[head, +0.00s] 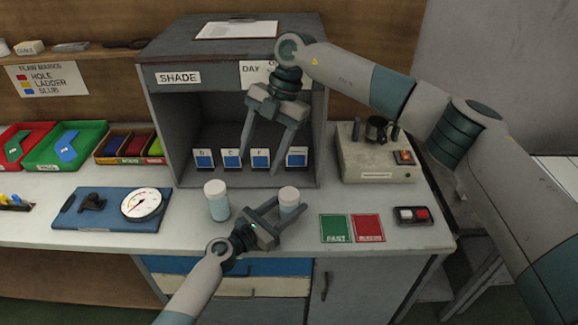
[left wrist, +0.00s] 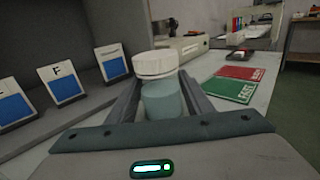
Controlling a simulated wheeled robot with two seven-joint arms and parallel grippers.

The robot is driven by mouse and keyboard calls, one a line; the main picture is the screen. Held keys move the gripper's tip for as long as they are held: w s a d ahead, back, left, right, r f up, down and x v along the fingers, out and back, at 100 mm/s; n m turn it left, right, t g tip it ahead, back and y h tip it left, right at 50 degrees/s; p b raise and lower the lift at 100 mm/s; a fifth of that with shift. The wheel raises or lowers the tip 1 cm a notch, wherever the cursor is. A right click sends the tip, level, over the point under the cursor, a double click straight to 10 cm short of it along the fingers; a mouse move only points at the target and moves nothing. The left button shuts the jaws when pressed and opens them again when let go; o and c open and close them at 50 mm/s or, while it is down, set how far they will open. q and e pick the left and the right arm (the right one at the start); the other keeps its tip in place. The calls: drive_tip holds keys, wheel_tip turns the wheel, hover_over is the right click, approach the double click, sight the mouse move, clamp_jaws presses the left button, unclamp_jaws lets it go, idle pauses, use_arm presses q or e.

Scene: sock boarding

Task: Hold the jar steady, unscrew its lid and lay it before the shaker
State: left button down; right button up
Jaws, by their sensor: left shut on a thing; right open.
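The jar (head: 288,210), pale blue with a white lid (head: 288,194), stands on the counter before the grey cabinet. In the left wrist view the jar (left wrist: 163,100) is upright between the fingers, its white lid (left wrist: 155,64) on top. My left gripper (head: 290,207) is shut on the jar body below the lid. My right gripper (head: 261,161) is open and empty, pointing down in front of the cabinet opening, above and behind the jar. A beige machine with a dark holder on top, apparently the shaker (head: 362,163), stands right of the cabinet.
A second white-lidded jar (head: 217,201) stands left of the held one. Green and red cards (head: 351,228) and a switch box (head: 413,215) lie to the right. A blue board with a dial (head: 141,204) lies left. Counter before the machine looks clear.

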sight(289, 193)
drive_tip(key=shift+w+d+f+m+t+h, duration=0.5)
drive_tip(key=shift+d+f+m, duration=0.6)
drive_tip(key=shift+m, duration=1)
drive_tip(key=shift+w+d+f+m+t+h, duration=0.25)
drive_tip(key=shift+w+d+f+m+h, duration=0.7)
drive_tip(key=shift+m, duration=1.15)
drive_tip(key=shift+w+d+f+m+t+h, duration=0.2)
drive_tip(key=shift+d+f+m+t+h, duration=0.2)
drive_tip(key=shift+d+f+m, duration=1.3)
drive_tip(key=shift+a+r+m, duration=0.15)
drive_tip(key=shift+a+m, duration=0.25)
drive_tip(key=shift+a, duration=0.2)
drive_tip(key=shift+f, duration=3.9)
drive_tip(key=c, duration=1.1)
